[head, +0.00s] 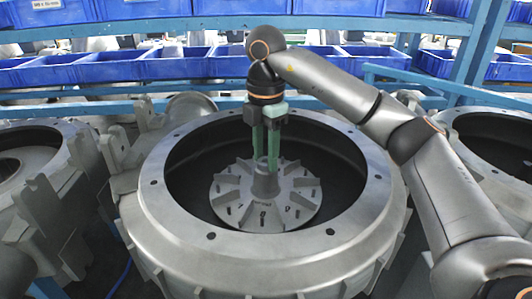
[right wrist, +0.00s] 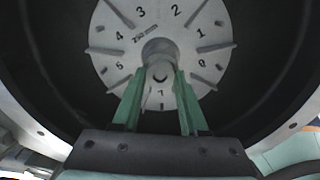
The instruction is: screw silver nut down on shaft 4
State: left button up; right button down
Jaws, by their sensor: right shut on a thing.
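My right gripper (head: 266,160) reaches straight down into the big round housing, with its green fingers over the raised hub of the grey finned disc (head: 236,203). In the right wrist view the fingertips (right wrist: 162,72) close on a small grey round piece, the silver nut (right wrist: 160,73), in front of the hub. The fingers partly hide it, and I cannot tell whether it touches the hub. The number 4 (right wrist: 120,36) is on the disc at upper left in the right wrist view, away from the fingertips. My left gripper is not in view.
The metal housing's wide flange (head: 170,230) rings the disc, with a deep dark gap between. Similar housings stand at left (head: 35,190) and right (head: 500,130). Blue bins (head: 100,68) on a blue rack line the back.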

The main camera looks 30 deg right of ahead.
jog(key=m, duration=0.8)
jog(key=shift+m, duration=0.4)
jog(key=c, duration=0.7)
grip_release()
jog(key=shift+c, duration=0.2)
